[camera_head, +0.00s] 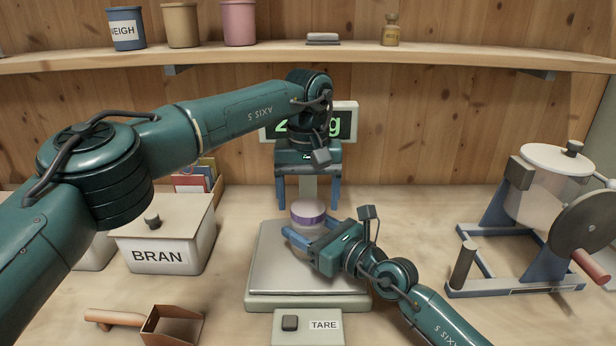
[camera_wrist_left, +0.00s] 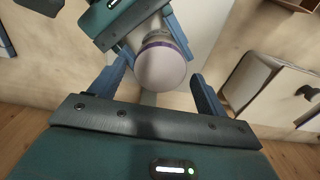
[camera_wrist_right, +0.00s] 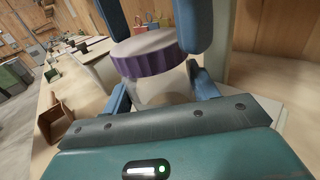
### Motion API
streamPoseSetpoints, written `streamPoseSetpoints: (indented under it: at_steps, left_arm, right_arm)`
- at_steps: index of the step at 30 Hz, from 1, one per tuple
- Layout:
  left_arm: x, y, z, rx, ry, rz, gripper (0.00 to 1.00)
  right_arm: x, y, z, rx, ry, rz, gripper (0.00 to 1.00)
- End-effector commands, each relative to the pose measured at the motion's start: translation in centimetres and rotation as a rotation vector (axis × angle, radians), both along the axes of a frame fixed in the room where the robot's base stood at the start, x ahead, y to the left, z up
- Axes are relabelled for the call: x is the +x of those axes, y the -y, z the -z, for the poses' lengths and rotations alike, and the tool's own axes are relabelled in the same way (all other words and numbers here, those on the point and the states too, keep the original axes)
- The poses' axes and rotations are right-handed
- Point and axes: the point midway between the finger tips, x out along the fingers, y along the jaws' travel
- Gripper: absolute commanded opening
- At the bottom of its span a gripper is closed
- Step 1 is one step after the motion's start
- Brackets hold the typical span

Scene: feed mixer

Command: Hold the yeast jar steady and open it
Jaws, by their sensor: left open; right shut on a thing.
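The yeast jar (camera_head: 308,220) stands upright on the scale plate, a pale body under a lid (camera_head: 308,210) with a purple rim and light top. My right gripper (camera_head: 308,234) is shut on the jar's body below the lid; its fingers flank the body in the right wrist view (camera_wrist_right: 160,92). My left gripper (camera_head: 309,203) points down above the jar, open, one finger to each side of the lid. In the left wrist view the lid (camera_wrist_left: 160,68) shows between the open fingers. The jar's lower part is partly hidden by my right gripper.
The scale plate (camera_head: 268,270) has a TARE button (camera_head: 290,322) in front and a display behind. A BRAN bin (camera_head: 170,235) and a scoop (camera_head: 172,325) are at left. A drum mixer (camera_head: 545,200) stands at right. Containers sit on the shelf (camera_head: 270,50).

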Motion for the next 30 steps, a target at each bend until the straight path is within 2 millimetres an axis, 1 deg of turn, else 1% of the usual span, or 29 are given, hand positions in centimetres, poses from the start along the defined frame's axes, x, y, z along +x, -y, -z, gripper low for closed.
streamPoseSetpoints:
  at_steps: [1,4,12,14,27,29,30]
  left_arm:
    - [-0.01,-0.05,0.46,0.001,-0.001,0.000,0.76]
    - [-0.01,-0.04,0.96,0.001,0.000,0.000,0.76]
    - [0.00,-0.03,1.11,0.000,0.000,-0.001,0.76]
    - [0.00,-0.03,1.10,0.000,0.000,-0.001,0.72]
    - [0.00,-0.03,1.06,0.000,0.000,-0.001,0.36]
    - [0.00,-0.03,1.05,0.000,0.000,-0.001,0.31]
    - [0.00,-0.03,1.05,0.000,0.000,-0.002,0.31]
  right_arm:
    - [0.00,0.00,0.06,-0.001,-0.001,0.000,0.00]
    - [0.00,0.00,0.06,-0.001,-0.001,0.000,0.00]
    - [0.00,0.00,0.07,-0.001,-0.001,0.000,0.00]
    - [0.00,0.00,0.06,-0.001,-0.001,0.000,0.00]
    - [-0.01,0.01,0.07,-0.001,-0.001,0.000,0.00]
    - [-0.01,0.01,0.07,-0.001,-0.001,0.000,0.00]
    - [-0.01,0.01,0.07,-0.001,-0.001,0.000,0.00]
